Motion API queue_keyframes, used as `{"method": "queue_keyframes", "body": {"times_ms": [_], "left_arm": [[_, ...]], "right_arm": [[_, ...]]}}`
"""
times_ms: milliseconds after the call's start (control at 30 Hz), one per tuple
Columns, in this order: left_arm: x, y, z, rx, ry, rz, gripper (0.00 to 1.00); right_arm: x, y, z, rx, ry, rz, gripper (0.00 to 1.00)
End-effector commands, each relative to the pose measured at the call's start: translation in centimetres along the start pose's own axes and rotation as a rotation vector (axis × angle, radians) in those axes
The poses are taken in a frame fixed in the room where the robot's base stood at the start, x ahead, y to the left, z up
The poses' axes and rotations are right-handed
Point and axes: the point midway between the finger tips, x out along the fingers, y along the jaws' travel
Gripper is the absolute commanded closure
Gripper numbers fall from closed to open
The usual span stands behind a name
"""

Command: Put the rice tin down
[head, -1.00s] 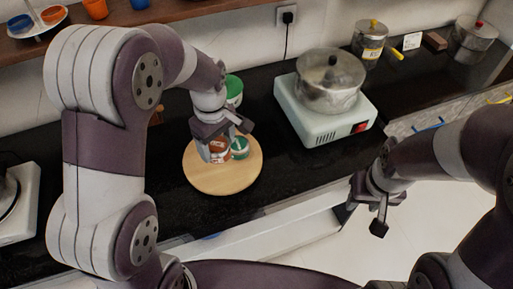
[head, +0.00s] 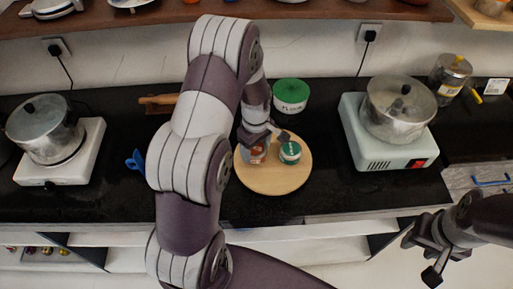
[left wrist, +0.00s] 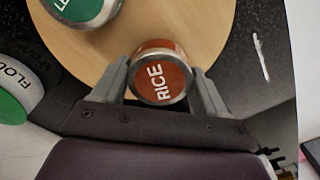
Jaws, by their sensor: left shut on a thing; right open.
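The rice tin (head: 257,156) has a brown-red lid marked RICE, clear in the left wrist view (left wrist: 162,80). My left gripper (head: 262,142) is shut on it, with a finger on either side in the left wrist view (left wrist: 160,82). The tin is at the left part of the round wooden board (head: 272,185); I cannot tell if its base touches the board. A green-lidded tin (head: 290,152) stands on the board to its right, apart from it. My right gripper (head: 420,258) is open and empty in front of the counter.
A larger green-lidded tin marked FLOUR (left wrist: 20,90), also in the head view (head: 290,97), stands behind the board. Pots on stoves stand at left (head: 45,130) and right (head: 397,110). The board's front part is clear.

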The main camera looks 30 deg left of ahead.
Motion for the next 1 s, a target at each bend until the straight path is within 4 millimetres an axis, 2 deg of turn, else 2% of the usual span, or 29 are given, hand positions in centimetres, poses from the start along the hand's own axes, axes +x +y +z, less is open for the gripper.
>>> {"method": "queue_keyframes", "body": {"times_ms": [100, 433, 467, 500, 533, 833, 933, 1000], "left_arm": [[1.2, 0.1, 0.0, 0.0, 0.001, 0.001, 0.68], [1.6, 0.1, 0.0, 0.0, 0.001, 0.002, 0.68], [1.6, 0.1, 0.0, 0.0, 0.001, 0.002, 0.21], [1.6, 0.1, 0.0, 0.0, 0.001, 0.002, 0.08], [1.6, 0.1, 0.0, 0.0, 0.001, 0.002, 0.02], [1.2, 0.1, 0.0, 0.0, 0.001, 0.002, 0.02], [0.0, 0.2, 0.0, 0.0, 0.003, 0.006, 0.02], [-1.7, 0.2, 0.0, 0.0, 0.004, 0.007, 0.02]], "right_arm": [[-0.2, 0.0, 0.0, 0.0, 0.0, 0.0, 0.57], [0.1, 0.0, 0.0, 0.0, 0.0, 0.0, 0.57], [0.0, 0.0, 0.0, 0.0, 0.0, 0.0, 0.57], [0.0, 0.0, 0.0, 0.0, 0.0, 0.0, 0.57], [0.0, 0.0, 0.0, 0.0, 0.0, 0.0, 0.57], [-0.2, 0.0, 0.0, 0.0, 0.0, 0.0, 0.57], [0.0, 0.0, 0.0, 0.0, 0.0, 0.0, 0.57], [0.2, 0.0, 0.0, 0.0, 0.0, 0.0, 0.57]]}}
